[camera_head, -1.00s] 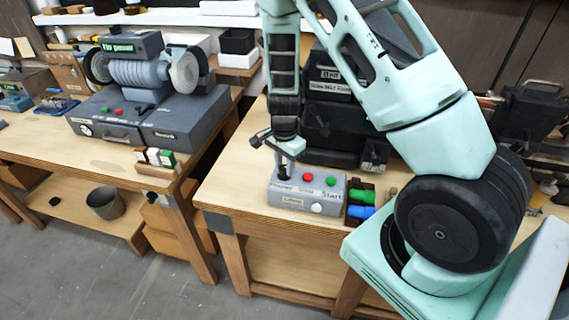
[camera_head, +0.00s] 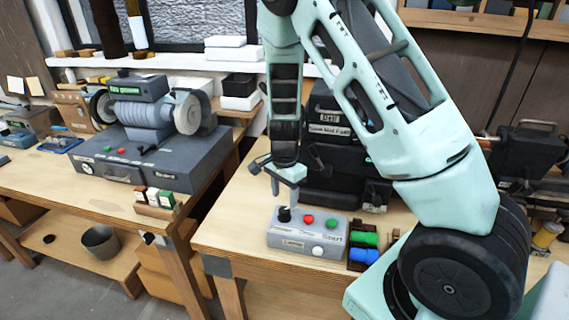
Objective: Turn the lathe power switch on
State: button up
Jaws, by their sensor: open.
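The lathe control box (camera_head: 307,235) is a small grey box at the front of the right bench. A black knob (camera_head: 284,214), apparently the power switch, stands at its top left. To its right are a red button (camera_head: 308,219) and a green button (camera_head: 330,223), and a white button (camera_head: 318,251) is on the front. The labels are small; "Start" is legible, and the knob's setting cannot be read. My gripper (camera_head: 284,191) points down just above the knob, open, with nothing visible in it. Contact between a fingertip and the knob cannot be made out.
Green and blue cylinders (camera_head: 364,247) sit in a rack right of the box. A black machine (camera_head: 330,140) stands behind, partly hidden by my arm. A grinder-like machine (camera_head: 150,115) occupies the left bench. A gap separates the benches.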

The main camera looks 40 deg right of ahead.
aim_at(285, 209)
notch_tip(285, 209, up, 13)
jog(key=shift+b, duration=0.35)
jog(key=shift+f, duration=0.15)
